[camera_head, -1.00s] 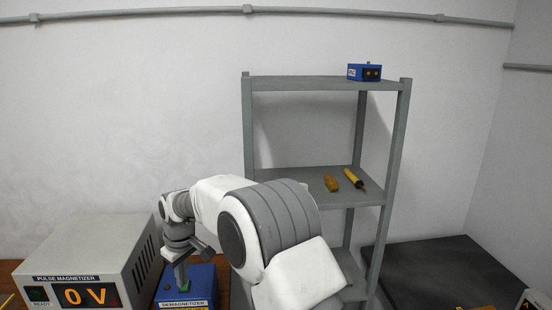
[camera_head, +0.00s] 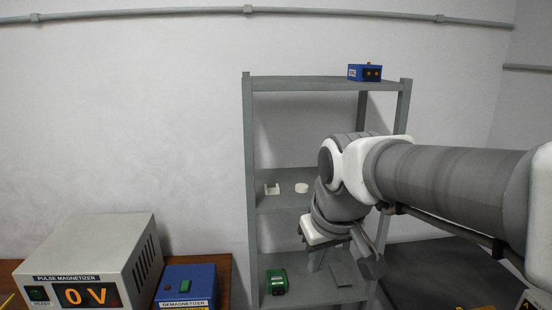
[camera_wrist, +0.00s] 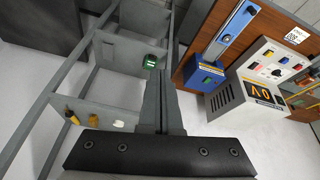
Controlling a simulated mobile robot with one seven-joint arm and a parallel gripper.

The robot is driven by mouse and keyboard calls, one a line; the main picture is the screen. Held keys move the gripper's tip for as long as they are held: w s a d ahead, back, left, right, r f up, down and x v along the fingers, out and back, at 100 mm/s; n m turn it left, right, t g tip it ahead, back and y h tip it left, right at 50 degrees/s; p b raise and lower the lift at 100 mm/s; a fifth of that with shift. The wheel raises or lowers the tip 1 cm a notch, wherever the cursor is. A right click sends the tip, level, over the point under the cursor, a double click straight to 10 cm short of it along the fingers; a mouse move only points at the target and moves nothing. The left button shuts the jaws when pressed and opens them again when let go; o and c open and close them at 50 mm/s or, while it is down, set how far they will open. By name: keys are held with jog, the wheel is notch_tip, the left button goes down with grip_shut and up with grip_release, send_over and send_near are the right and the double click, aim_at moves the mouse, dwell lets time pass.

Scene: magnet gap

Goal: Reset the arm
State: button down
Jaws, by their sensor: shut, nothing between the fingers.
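My gripper (camera_head: 316,262) points down in front of the grey shelf rack's lower part, its fingers closed together with nothing between them. In the wrist view the closed fingers (camera_wrist: 160,80) show in the middle, clear of any object. My arm reaches in from the right edge of the head view and covers part of the rack. The blue demagnetizer (camera_head: 187,284) with its green button stands at the lower left, well apart from the gripper.
The pulse magnetizer (camera_head: 90,262) reads 0 V. The rack (camera_head: 248,130) holds a blue box (camera_head: 364,72) on top, two pale pieces (camera_head: 301,188) on the middle shelf and a green item (camera_head: 277,281) below. A dark surface (camera_head: 425,270) lies at right. Space above the demagnetizer is clear.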

jog(key=s+d+f+m, duration=0.1)
jog(key=s+d+m, duration=0.1)
jog(key=s, duration=0.4)
jog(key=s+d+f+m+t, duration=0.1)
jog(key=s+d, duration=0.4)
jog(key=s, duration=0.1)
jog(key=shift+f+m+h, duration=0.35)
jog(key=shift+m+h, duration=0.05)
